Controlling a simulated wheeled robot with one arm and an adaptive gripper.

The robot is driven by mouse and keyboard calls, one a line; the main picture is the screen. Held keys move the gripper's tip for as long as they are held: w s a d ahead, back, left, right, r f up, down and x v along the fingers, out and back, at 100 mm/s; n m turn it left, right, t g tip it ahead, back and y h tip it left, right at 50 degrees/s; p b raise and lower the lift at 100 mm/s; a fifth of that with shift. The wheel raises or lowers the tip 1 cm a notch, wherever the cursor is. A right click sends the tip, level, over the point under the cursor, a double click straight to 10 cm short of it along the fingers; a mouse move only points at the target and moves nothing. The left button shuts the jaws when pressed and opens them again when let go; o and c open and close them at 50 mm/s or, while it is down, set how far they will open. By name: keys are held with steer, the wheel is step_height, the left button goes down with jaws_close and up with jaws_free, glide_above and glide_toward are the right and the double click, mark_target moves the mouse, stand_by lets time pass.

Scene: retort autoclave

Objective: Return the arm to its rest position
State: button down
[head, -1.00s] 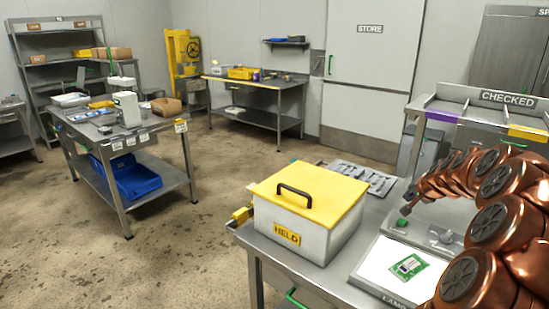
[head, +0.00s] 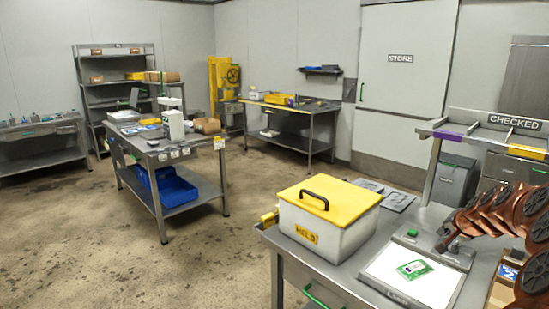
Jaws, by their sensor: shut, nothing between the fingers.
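My copper-coloured arm (head: 505,212) reaches in from the right edge of the head view, and part of it is cut off by the frame. My gripper (head: 444,241) is small and dark at the arm's end. It is shut and empty, by the top right of the lit panel (head: 381,271). I cannot tell its height above the panel. A green circuit board (head: 414,269) lies on the panel, apart from the gripper.
A white box marked HELD (head: 332,229) with a yellow lid (head: 340,189) stands on the near bench, left of the panel. The CHECKED shelf (head: 492,134) is behind my arm. Open floor (head: 100,240) lies at left.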

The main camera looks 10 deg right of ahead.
steer(key=a+n+g+y, duration=0.1)
steer(key=a+n+y, duration=0.25)
steer(key=a, duration=1.35)
steer(key=s+a+n+g, duration=0.2)
steer(key=s+a, duration=0.3)
steer(key=a, duration=0.3)
steer(key=s+a+n+g, duration=0.1)
steer(key=s+a+n, duration=0.1)
steer(key=s+a, duration=0.45)
steer(key=s+a+f+n+g, duration=0.1)
steer(key=s+a+g, duration=0.1)
steer(key=s, duration=0.7)
steer(key=s+a+f+n+g, duration=0.1)
steer(key=s+a+n+g, duration=0.1)
steer(key=s+a, duration=0.3)
steer(key=s+a+f+n+g, duration=0.1)
steer(key=s+a+n+g, duration=0.1)
steer(key=s, duration=1)
steer(key=shift+s+a+f+h, duration=0.35)
steer(key=shift+a+h, duration=0.1)
steer(key=shift+a, duration=0.25)
